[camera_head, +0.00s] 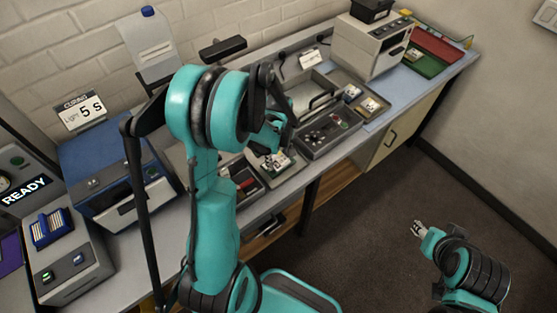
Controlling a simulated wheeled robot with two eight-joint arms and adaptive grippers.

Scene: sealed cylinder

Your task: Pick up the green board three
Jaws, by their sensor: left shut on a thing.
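My left arm comes in from the left and bends over the bench. Its gripper (270,150) points down at a dark tray (279,179) in the middle of the bench. It is shut on a small green and white board (280,163) at that tray. The fingers and arm cover part of the board, and I cannot read a number on it. I cannot tell whether the board touches the tray. My right gripper (418,229) is over the floor at the lower right, away from the bench. Its fingers are too small to judge.
A grey control box (329,135) stands right of the tray. Small boards (372,105) lie on holders farther right. A white machine (365,46), a green mat (427,64) and a red tray (440,46) are at the back. A blue machine (95,160) and a READY panel (25,190) stand left.

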